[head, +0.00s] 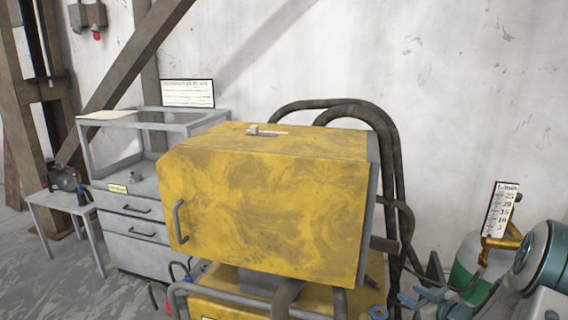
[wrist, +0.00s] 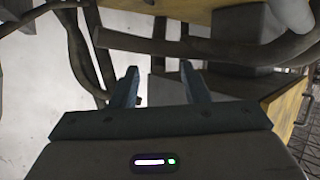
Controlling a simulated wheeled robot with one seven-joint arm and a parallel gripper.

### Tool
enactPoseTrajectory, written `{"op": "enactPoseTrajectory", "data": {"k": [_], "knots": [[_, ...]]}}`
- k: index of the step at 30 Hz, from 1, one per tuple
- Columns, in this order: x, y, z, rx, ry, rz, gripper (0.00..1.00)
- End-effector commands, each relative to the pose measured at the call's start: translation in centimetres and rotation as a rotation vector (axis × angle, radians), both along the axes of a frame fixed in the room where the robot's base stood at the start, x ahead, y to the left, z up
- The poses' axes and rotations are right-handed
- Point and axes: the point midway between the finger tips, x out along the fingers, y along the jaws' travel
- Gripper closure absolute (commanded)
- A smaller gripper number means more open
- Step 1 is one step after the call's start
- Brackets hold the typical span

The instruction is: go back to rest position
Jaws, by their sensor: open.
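My gripper (wrist: 158,82) shows in the wrist view with its two fingers apart and nothing between them. Dark hoses or pipes and a yellow machine part (wrist: 285,105) lie beyond the fingertips; I cannot tell how far off they are. In the head view the yellow machine cabinet (head: 265,195) fills the middle, with a grey handle (head: 180,221) on its front.
Thick dark hoses (head: 385,140) loop behind the cabinet. A grey drawer unit (head: 130,222) stands at the left, with a small table (head: 60,205) beside it. A green and white tank (head: 472,270) and a gauge sign (head: 500,209) are at the right. Open floor (head: 45,285) shows at lower left.

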Motion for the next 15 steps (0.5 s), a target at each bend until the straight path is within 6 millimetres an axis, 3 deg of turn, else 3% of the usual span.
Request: {"op": "enactPoseTrajectory", "data": {"k": [9,15], "knots": [[0.7,1.3,4.9,-0.191,0.134,-0.178,0.58],[-1.7,3.4,9.4,-0.288,0.27,-0.348,0.58]]}}
